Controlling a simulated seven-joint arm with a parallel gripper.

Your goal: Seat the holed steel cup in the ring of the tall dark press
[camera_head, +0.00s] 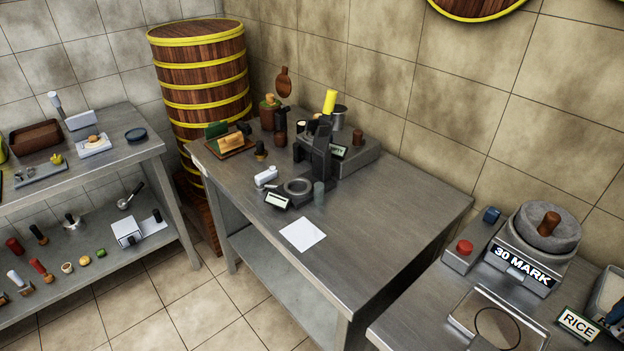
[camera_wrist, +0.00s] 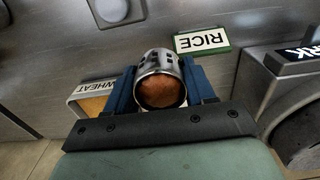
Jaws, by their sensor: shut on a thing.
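My gripper (camera_wrist: 160,72) is shut on the holed steel cup (camera_wrist: 153,60) in the wrist view. The cup lies between the two blue fingers, with dark holes in its wall and a rough orange-brown mass in its near end. In the head view, the tall dark press (camera_head: 321,150) stands on the middle steel table. Its ring (camera_head: 298,187) is low at the front of the press, and its opening looks empty. My gripper is far from the press; only a small blue part at the right edge of the head view may belong to it.
A RICE sign (camera_head: 578,323) and a 30 MARK stone grinder (camera_head: 545,235) stand on the right table. The wrist view shows a WHEAT label (camera_wrist: 97,92). A white sheet (camera_head: 303,234) lies before the press. The middle table's right part (camera_head: 400,215) is clear.

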